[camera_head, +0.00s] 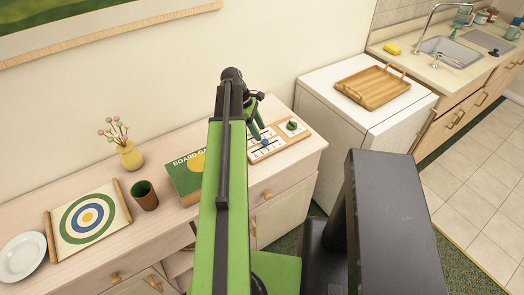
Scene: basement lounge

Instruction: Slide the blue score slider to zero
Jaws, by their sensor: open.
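The score board (284,145) is a pale wooden panel with white strips, lying on the right end of the wooden sideboard. The blue score slider (265,142) shows as a small blue knob on its left part. A dark green knob (292,125) stands on its right part. My gripper (257,134) reaches down over the board, with its green fingers open and their tips close to the blue slider. I cannot tell whether they touch it. My arm hides the board's left side, and the scale marks are too small to read.
On the sideboard (95,265) are a green board game box (184,177) left of my arm, a brown cup (145,196), a yellow vase (131,156), a target board (68,222) and a white plate (20,257). A white appliance (325,102) with a wooden tray (372,97) stands to the right.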

